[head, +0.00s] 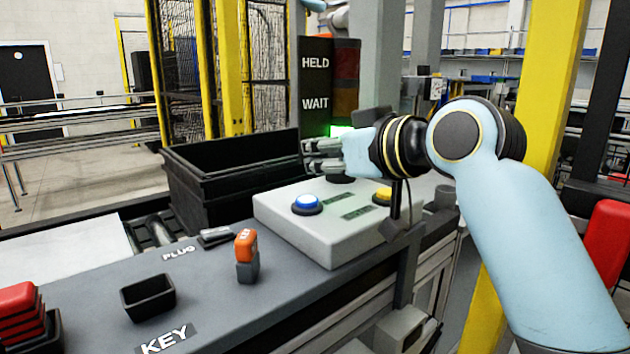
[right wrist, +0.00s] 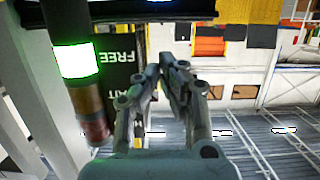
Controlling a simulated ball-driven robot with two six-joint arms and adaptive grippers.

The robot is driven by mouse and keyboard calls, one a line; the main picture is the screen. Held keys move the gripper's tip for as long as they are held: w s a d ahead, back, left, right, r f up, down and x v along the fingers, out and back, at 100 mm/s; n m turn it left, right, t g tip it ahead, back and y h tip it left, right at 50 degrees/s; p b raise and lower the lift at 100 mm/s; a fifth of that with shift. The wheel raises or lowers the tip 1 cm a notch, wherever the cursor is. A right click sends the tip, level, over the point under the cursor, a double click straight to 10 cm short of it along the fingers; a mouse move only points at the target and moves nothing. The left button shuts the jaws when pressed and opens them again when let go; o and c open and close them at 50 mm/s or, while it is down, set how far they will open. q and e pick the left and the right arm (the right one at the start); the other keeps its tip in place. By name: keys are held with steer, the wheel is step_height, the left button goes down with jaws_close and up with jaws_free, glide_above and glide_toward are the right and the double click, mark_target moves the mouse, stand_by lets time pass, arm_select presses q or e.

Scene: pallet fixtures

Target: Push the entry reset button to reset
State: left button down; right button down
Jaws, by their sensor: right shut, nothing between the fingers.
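A pale control box (head: 330,232) stands on the dark counter. A dark round part shows just below my right gripper (head: 312,156), mostly hidden. The gripper is shut and empty, pointing left above the back of the box, apart from the blue button. Its closed fingers (right wrist: 172,62) also show in the right wrist view. My left gripper is out of view.
A black bin (head: 225,170) stands left of the gripper. A sign and light stack (head: 345,75) with a green light lit rise behind it. On the counter are an orange-topped block (head: 246,245), an empty black holder (head: 148,296) and red pieces (head: 18,305).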

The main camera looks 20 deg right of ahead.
mark_target(315, 202)
steer(key=f, duration=0.1)
steer(key=w+f, duration=0.1)
steer(key=f, duration=0.1)
steer(key=shift+a+f, duration=0.15)
steer(key=shift+f, duration=0.55)
